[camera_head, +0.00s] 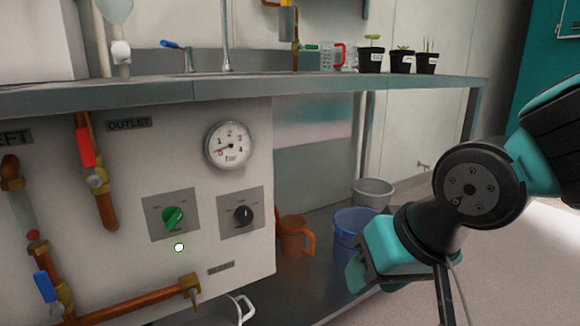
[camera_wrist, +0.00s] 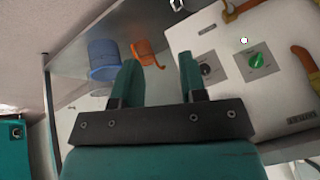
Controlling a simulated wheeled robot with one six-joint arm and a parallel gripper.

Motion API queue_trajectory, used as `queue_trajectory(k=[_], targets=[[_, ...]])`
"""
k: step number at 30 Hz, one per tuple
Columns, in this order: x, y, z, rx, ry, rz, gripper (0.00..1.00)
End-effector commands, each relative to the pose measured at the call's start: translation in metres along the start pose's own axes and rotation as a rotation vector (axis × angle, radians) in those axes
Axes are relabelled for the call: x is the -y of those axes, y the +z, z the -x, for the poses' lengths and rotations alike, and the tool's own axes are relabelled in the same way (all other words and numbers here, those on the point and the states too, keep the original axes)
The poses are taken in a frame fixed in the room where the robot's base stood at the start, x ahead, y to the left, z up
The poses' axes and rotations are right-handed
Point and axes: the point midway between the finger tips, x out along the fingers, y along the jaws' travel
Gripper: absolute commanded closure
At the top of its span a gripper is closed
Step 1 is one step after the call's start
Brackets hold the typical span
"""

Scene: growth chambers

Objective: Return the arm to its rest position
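My arm comes in from the right of the head view, with teal and black links bent at a round joint. My gripper (camera_wrist: 159,72) shows in the wrist view as two teal fingers on a dark bar. The fingers stand apart with nothing between them, so it is open and empty. In the head view the teal hand (camera_head: 385,248) hangs in front of the blue bucket, right of the white panel; its fingers are hard to make out there.
A white panel (camera_head: 130,190) carries a gauge (camera_head: 230,145), a green knob (camera_head: 173,217), a black knob (camera_head: 242,214) and valves with copper pipes. The steel counter (camera_head: 270,88) holds small potted plants. A blue bucket (camera_head: 352,230), grey bucket (camera_head: 373,191) and orange jug (camera_head: 293,236) stand below. Floor at right looks clear.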

Motion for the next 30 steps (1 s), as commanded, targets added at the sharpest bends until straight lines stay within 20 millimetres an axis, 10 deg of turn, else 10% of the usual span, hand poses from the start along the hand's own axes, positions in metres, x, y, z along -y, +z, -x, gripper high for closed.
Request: queue_trajectory(k=[9,20,30], targets=[[-0.002,0.065,0.120,0.331,-0.186,0.331,0.61],[0.022,0.021,0.200,0.326,-0.181,0.330,0.61],[0.052,-0.035,0.317,0.325,-0.180,0.329,0.61]])
